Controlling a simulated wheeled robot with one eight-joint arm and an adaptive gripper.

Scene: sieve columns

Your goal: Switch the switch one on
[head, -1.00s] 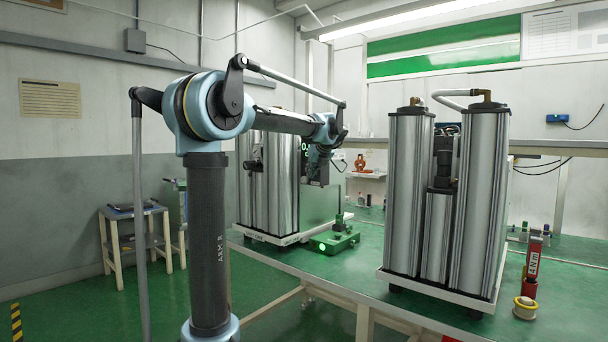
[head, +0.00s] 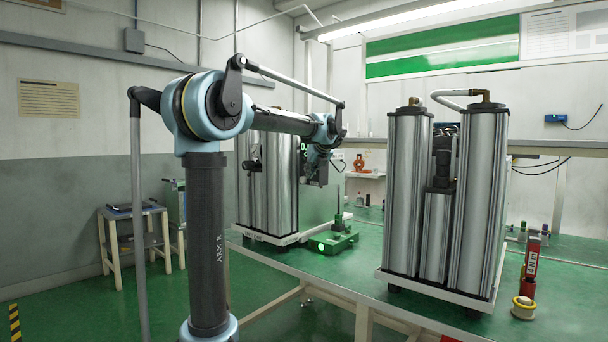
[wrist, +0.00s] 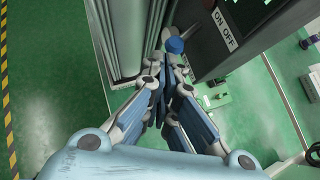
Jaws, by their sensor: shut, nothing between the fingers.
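My gripper (wrist: 166,82) is shut and empty, with its blue fingers together in the wrist view. Its tips are close to a small round blue part (wrist: 175,46) beside the dark unit; I cannot tell whether they touch it or whether it is switch one. A label reading ON OFF (wrist: 223,28) is on the dark unit, right of the fingertips. In the head view my gripper (head: 317,178) is in front of the left column unit (head: 271,190), by a green digital readout (head: 304,147). No switch lever is clear there.
A green device (head: 334,239) with an upright rod stands on the green bench just below my gripper. A second column unit (head: 434,200) stands to the right. A red tool (head: 530,265) and a yellow spool (head: 523,308) are at the far right.

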